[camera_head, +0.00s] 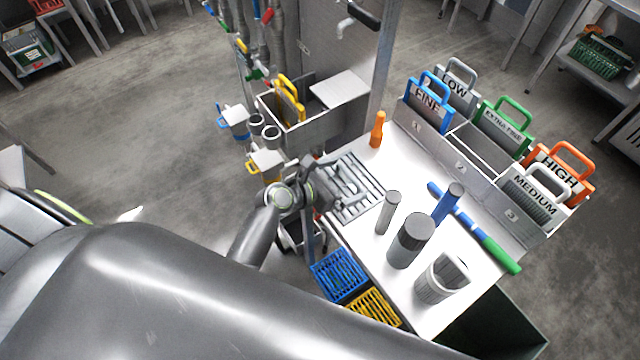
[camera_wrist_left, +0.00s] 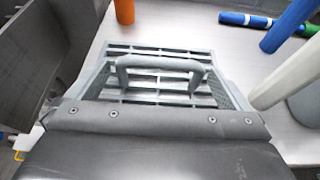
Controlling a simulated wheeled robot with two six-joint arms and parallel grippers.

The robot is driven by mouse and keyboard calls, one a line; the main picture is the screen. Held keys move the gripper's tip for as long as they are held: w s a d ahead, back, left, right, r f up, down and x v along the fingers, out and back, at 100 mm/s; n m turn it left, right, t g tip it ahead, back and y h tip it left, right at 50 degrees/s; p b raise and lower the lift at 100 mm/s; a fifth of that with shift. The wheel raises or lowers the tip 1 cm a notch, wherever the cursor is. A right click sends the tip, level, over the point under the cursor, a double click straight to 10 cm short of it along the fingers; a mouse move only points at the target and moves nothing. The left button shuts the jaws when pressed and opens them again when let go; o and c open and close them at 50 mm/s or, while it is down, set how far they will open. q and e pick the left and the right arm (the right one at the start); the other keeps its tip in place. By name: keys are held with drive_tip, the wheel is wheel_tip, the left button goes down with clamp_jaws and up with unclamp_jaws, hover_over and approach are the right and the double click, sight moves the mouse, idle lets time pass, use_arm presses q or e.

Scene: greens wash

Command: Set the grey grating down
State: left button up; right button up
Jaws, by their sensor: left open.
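The grey grating (camera_head: 360,191), a slatted plate, lies flat on the white worktop at its left end, near the basin. In the left wrist view the grating (camera_wrist_left: 160,98) lies just in front of my gripper, with its raised grey handle (camera_wrist_left: 160,63) toward me. My left gripper (camera_head: 314,188) is open at the grating's left edge in the head view. In the wrist view its jaws (camera_wrist_left: 160,85) are apart on either side of the handle. The gripper hides the grating's near edge. My right gripper is not in view.
An orange bottle (camera_head: 377,130) stands behind the grating. Grey cylinders (camera_head: 410,240) and a blue one (camera_head: 447,204) stand to the right. A blue-green rod (camera_head: 470,229) lies beyond them. Labelled plates stand in a rack (camera_head: 462,165). Blue (camera_head: 338,274) and yellow baskets (camera_head: 374,308) sit below the front edge.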

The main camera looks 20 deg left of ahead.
use_arm(q)
drive_tip(key=v, duration=1)
drive_tip(key=shift+f, duration=0.15)
drive_tip(key=s+a+f+m+g+y, duration=0.1)
drive_tip(key=s+a+f+m+y, duration=0.15)
drive_tip(key=f, duration=0.55)
drive_tip(key=s+a+f+m+g+y, duration=0.1)
drive_tip(key=s+a+f+m+g, duration=0.2)
drive_tip(key=f, duration=0.5)
drive_tip(key=s+a+f+m+y, duration=0.25)
drive_tip(key=f+m, duration=0.25)
drive_tip(key=f, duration=0.4)
drive_tip(key=s+a+f+m+g, duration=0.1)
drive_tip(key=s+f+m+g, duration=0.1)
drive_tip(key=s+f+m, duration=0.3)
drive_tip(key=s+a+f+m+g+y, duration=0.1)
drive_tip(key=s+f+m, duration=0.4)
drive_tip(key=s, duration=0.8)
drive_tip(key=s+a+f+m+g+y, duration=0.1)
drive_tip(key=s+a+f+m+g, duration=0.1)
drive_tip(key=s+f+m, duration=0.3)
drive_tip(key=s+m+g, duration=0.1)
drive_tip(key=s+m, duration=0.2)
drive_tip(key=s, duration=0.1)
drive_tip(key=shift+a+f, duration=0.2)
drive_tip(key=shift+f, duration=0.1)
